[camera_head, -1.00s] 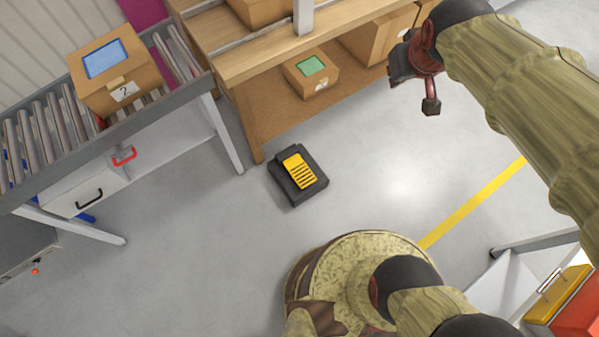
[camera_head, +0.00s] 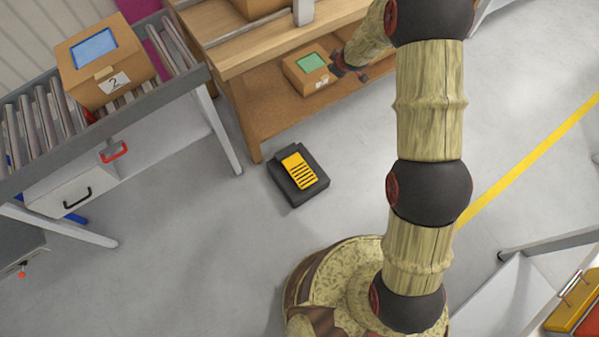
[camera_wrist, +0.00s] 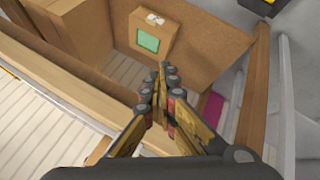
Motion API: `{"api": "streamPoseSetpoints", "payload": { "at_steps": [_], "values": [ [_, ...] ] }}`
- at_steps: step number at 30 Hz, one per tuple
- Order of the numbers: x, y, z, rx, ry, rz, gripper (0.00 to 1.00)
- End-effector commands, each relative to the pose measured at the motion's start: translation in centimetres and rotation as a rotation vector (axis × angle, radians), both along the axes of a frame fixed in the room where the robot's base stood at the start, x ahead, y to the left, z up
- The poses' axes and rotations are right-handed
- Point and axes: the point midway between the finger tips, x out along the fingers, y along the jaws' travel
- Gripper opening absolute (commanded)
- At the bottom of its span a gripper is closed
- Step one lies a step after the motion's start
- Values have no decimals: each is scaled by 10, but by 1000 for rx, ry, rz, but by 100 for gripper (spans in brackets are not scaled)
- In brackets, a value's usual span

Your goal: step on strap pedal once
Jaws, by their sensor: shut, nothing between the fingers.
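The strap pedal (camera_head: 300,172) has a yellow ribbed tread on a dark base. It sits on the grey floor between the wooden bench and my round base in the head view. My gripper (camera_head: 350,68) is beside the bench's lower shelf, well above and to the right of the pedal in the picture, not touching it. In the wrist view my gripper (camera_wrist: 162,72) has its fingers together with nothing between them. It points toward a box with a green label (camera_wrist: 150,40).
The wooden bench (camera_head: 245,110) carries the green-label box (camera_head: 307,68) on its lower shelf. A roller conveyor (camera_head: 45,125) with a blue-label box (camera_head: 105,65) stands at left. A cart with yellow and red drawers (camera_head: 575,305) is at lower right. The floor around the pedal is clear.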

Motion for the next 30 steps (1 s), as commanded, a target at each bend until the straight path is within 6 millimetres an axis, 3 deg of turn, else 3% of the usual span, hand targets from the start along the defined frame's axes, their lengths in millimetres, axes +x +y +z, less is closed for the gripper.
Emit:
{"api": "streamPoseSetpoints", "payload": {
  "at_steps": [1, 9, 14, 18, 24, 30],
  "values": [
    [4, 8, -41, -5, 5, 38, 0],
    [10, 49, -206, -12, -23, 241, 0],
    [-10, 74, -303, 0, -39, 357, 0],
    [-38, 95, -383, 19, -54, 452, 0],
    [-86, 117, -472, 52, -77, 560, 0],
    [-115, 128, -513, 74, -92, 613, 0]
  ]
}}
